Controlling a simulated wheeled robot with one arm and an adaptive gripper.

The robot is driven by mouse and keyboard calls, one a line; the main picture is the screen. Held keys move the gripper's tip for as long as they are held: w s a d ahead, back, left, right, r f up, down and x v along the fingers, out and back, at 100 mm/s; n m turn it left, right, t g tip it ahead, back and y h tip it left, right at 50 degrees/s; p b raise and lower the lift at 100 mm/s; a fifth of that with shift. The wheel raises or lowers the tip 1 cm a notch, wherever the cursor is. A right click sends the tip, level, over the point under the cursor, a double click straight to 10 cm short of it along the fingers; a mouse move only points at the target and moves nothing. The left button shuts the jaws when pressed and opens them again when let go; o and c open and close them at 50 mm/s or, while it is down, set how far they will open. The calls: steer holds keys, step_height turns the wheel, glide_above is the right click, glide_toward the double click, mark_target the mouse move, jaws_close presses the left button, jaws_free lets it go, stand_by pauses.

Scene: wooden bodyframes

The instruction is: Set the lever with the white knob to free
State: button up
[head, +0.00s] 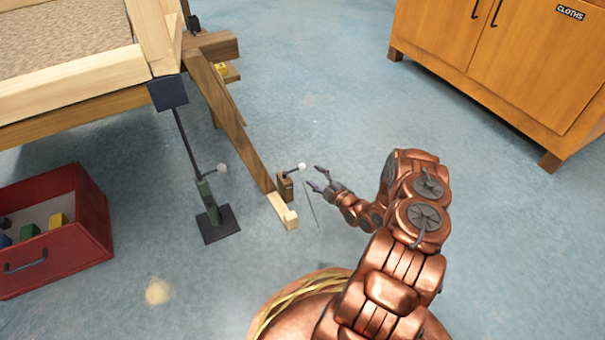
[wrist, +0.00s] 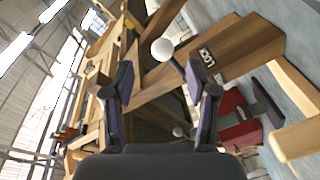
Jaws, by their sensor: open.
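A white knob (head: 302,166) sits on the end of a short dark lever on a small wooden block (head: 286,188). The block stands by the end of a sloping wooden beam. My gripper (head: 320,178) is open and empty just right of the knob, apart from it. In the wrist view the same knob (wrist: 163,49) shows ahead, between and slightly beyond the open fingertips (wrist: 158,74). The block's face (wrist: 235,48) carries a tilted label (wrist: 208,60) that seems to read LOCK. No label reading free is legible.
A red bin (head: 75,240) with coloured blocks stands at left. A wooden cabinet (head: 510,70) is at upper right. Floor between is clear.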

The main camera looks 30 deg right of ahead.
mark_target(303, 167)
steer(key=shift+w+a+f+b, duration=0.15)
steer(key=shift+w+b, duration=0.35)
steer(key=shift+w, duration=0.75)
steer(key=shift+w+a+b, duration=0.25)
steer(key=shift+w+b, duration=0.2)
steer(key=shift+w, duration=0.8)
steer(key=shift+w+a+f+b, duration=0.15)
steer(key=shift+w+b, duration=0.35)
steer(key=shift+w, duration=0.75)
steer(key=shift+r, duration=0.1)
steer(key=shift+c, duration=0.5)
jaws_close()
